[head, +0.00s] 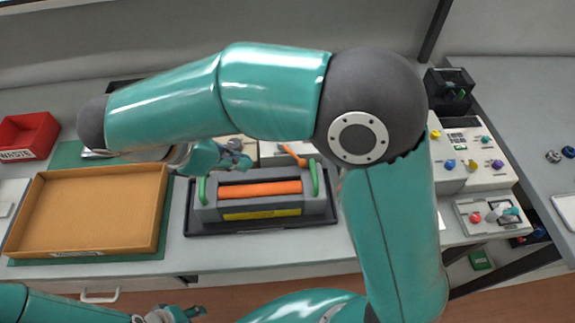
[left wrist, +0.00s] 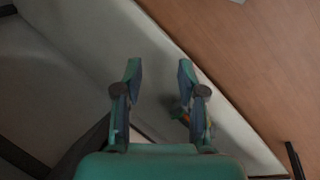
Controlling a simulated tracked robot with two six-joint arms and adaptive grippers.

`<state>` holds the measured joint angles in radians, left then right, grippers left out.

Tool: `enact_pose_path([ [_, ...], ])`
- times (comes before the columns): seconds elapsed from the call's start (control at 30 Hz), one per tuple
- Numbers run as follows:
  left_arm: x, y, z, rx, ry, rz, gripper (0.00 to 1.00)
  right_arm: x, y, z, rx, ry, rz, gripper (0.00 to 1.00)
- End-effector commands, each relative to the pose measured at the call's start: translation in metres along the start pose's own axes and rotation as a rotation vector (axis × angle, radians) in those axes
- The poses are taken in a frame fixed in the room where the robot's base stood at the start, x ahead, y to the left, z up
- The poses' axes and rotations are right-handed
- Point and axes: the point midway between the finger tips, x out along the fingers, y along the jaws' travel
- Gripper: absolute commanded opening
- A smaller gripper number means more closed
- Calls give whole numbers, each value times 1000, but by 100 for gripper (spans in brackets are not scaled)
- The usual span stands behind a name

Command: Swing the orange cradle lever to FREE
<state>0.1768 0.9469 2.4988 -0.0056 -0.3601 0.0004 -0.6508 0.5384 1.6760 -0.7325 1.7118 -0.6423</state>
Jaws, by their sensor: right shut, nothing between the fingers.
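The orange lever (head: 293,155) is a short arm with a rounded end, standing at the back of the grey cradle (head: 318,206), right of its middle. The cradle has green handles at both ends, an orange bar (head: 260,189) across it and a yellow label in front. My right arm reaches across the picture. Its gripper (head: 238,160) is shut and empty, left of the lever and apart from it, above the cradle's back left. My left gripper (head: 192,312) is low in front of the bench; the left wrist view shows its fingers (left wrist: 157,85) apart with nothing between.
A cardboard-brown tray (head: 163,210) lies left of the cradle. A red waste bin (head: 28,135) stands at far left. A control panel with coloured knobs (head: 472,165) is at right. My right arm hides part of the bench behind the cradle.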

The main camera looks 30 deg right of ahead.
Motion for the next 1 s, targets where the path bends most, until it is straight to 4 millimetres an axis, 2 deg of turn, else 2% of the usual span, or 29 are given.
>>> enact_pose_path([
  [0.2,-1,0,0,0,0,0,40,2,0,0,0,2,-1,0],
  [0.37,0,0,0,0,0,0,40,13,0,0,0,2,-3,0],
  [0.57,2,-1,0,0,0,0,40,46,0,1,0,1,-5,0],
  [0.83,2,-1,0,0,0,0,40,101,-1,0,-1,2,-6,0],
  [1.0,-2,1,0,0,0,0,40,120,-1,17,1,4,-4,0],
])
